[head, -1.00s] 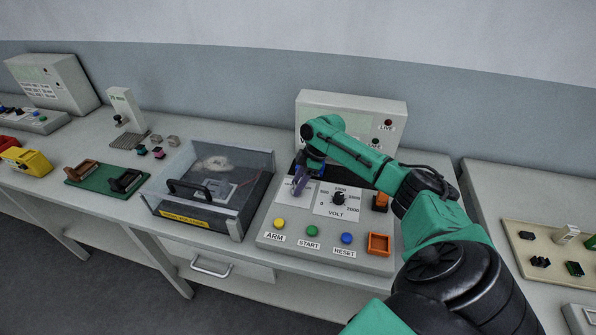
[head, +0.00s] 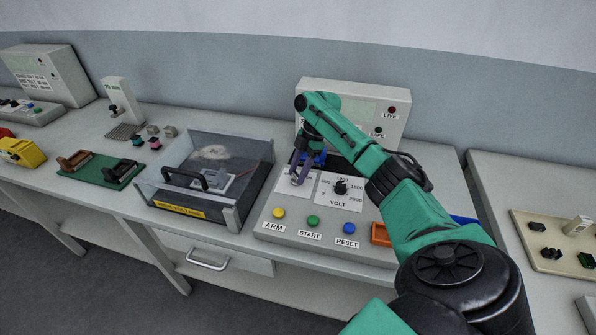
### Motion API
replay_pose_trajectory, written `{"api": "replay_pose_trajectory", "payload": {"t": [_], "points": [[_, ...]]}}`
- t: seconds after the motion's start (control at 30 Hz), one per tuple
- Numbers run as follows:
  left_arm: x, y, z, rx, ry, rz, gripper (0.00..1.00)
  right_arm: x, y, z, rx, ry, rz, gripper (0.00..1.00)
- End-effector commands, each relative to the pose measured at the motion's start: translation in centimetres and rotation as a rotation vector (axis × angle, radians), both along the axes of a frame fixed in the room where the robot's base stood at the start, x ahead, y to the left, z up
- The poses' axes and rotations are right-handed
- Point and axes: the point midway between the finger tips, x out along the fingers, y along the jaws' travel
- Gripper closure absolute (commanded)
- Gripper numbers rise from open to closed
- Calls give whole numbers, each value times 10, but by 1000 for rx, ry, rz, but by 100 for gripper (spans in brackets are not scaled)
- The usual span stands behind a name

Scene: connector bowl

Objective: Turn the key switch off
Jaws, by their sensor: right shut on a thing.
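The key switch sits on the left part of the control panel (head: 262,234), on a white plate (head: 285,186) left of the black VOLT knob (head: 340,187). My right gripper (head: 297,178) is over that plate, pointing down, with its fingers shut on the key. The key and its switch are mostly hidden by the fingers, and I cannot tell which way the key is turned. My right arm comes in from the lower right and covers the panel's right side. My left gripper is not in view.
A clear-lidded box (head: 208,180) with a black handle stands left of the panel. Yellow ARM (head: 279,213), green START (head: 313,221) and blue RESET (head: 349,229) buttons line the panel's front. An orange square frame (head: 380,234) is at its right. A display box (head: 393,92) stands behind.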

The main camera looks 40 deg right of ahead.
Motion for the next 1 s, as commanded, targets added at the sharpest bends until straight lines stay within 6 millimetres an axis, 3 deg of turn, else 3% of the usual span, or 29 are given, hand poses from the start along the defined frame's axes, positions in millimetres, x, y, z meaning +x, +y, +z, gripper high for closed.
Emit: {"api": "replay_pose_trajectory", "payload": {"t": [0.17,0.2,0.27,0.3,0.67,0.83,1.0], "points": [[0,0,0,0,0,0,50,0,-1,1,-2,-3,1,100],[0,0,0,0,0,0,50,0,-1,1,-3,-3,1,49],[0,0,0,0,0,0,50,0,-1,1,-2,-3,0,26],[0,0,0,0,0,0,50,0,-1,1,-1,-2,0,22],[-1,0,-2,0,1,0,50,0,-2,4,-1,-2,-1,22],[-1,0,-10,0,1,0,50,-1,-14,31,-1,-7,-2,22],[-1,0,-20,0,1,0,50,-3,-33,80,0,-10,-3,22]]}}
